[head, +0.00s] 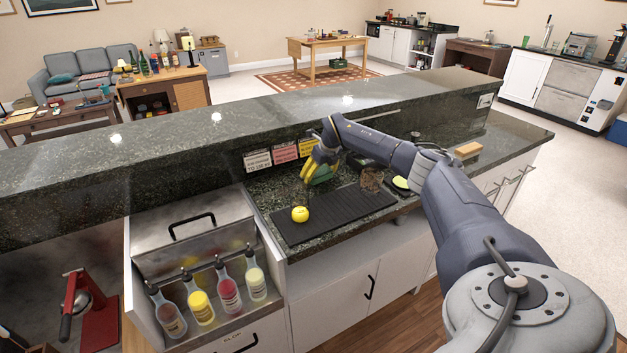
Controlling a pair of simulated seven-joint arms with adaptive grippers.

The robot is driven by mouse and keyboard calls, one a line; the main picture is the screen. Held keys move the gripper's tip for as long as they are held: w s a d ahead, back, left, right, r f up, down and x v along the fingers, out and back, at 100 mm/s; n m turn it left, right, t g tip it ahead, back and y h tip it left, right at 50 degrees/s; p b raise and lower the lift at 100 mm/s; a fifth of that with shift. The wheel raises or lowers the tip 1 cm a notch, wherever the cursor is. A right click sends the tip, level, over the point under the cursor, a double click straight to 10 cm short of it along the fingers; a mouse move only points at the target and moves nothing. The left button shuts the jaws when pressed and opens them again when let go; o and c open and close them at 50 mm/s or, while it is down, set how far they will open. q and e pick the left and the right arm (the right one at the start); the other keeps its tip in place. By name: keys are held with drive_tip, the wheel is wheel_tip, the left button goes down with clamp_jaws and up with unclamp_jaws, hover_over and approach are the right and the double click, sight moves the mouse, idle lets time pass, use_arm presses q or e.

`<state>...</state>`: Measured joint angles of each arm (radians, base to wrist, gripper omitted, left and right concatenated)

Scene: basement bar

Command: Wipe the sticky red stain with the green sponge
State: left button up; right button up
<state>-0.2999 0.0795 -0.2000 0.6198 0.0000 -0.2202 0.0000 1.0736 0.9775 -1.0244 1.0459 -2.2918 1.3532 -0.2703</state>
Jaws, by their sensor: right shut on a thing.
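My right gripper (312,168), with yellow fingers, is low over the dark stone counter, behind the black ribbed mat and near the bar's back wall. It is shut on the green sponge (322,176), which shows partly beside and below the fingers. I cannot tell whether the sponge touches the counter. The red stain is not visible; the gripper, the sponge or my arm may hide it. My left gripper is not in view.
The black mat (335,216) holds a yellow lemon (300,214). A brownish clear object (371,180) and a cut green fruit (401,183) are to the right. Small signs (284,152) line the raised ledge. Sauce bottles (201,306) stand in the front-left bin. A wooden block (468,151) lies farther right.

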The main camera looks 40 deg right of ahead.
drive_tip(key=shift+r, duration=2.7)
drive_tip(key=shift+a, duration=0.1)
drive_tip(key=shift+r, duration=0.15)
